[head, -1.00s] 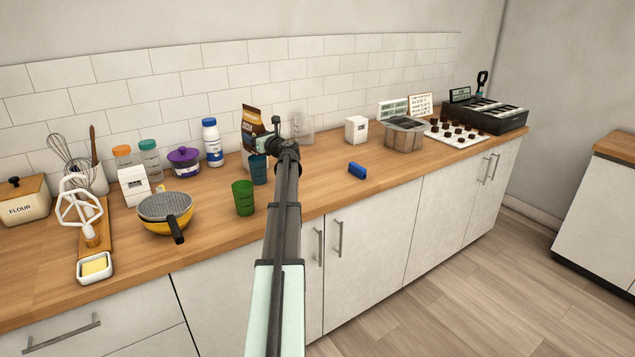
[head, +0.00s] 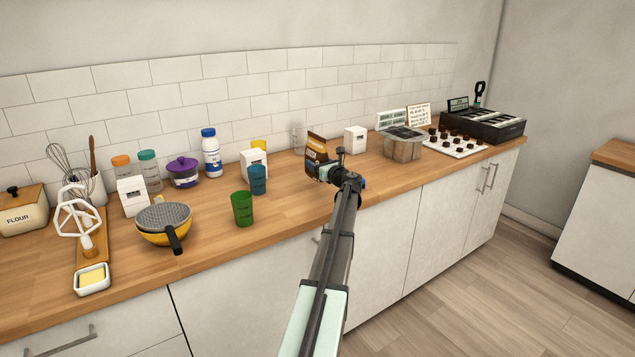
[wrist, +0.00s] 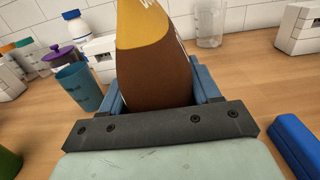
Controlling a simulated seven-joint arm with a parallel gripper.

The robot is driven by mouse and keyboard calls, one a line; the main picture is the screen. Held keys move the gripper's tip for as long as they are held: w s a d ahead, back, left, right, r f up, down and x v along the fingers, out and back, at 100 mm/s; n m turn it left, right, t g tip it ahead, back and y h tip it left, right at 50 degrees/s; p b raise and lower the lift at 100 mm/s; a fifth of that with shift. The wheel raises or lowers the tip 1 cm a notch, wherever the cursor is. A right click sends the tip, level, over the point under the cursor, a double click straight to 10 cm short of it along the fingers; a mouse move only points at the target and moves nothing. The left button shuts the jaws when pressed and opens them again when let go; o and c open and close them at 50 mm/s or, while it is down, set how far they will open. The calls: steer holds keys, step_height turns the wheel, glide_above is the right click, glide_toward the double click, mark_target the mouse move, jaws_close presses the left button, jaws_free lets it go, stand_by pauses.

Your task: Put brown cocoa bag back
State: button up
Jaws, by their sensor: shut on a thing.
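The brown cocoa bag (head: 317,151) has an orange-yellow upper part and stands upright in my gripper (head: 326,172). In the wrist view the cocoa bag (wrist: 154,65) fills the space between the two blue fingers of my gripper (wrist: 157,85). The fingers are shut on it from both sides. The bag is over the middle of the wooden counter (head: 290,200). Its lower part is hidden by my gripper, so I cannot tell whether it touches the counter.
A blue cup (head: 258,180), a green cup (head: 242,208) and a white box (head: 253,164) stand left of the bag. A blue block (wrist: 298,145) lies at right in the wrist view. A clear beaker (wrist: 209,27) stands behind.

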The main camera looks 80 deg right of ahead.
steer(key=shift+f, duration=3.05)
steer(key=shift+f, duration=0.1)
steer(key=o, duration=1.2)
steer(key=v, duration=1.2)
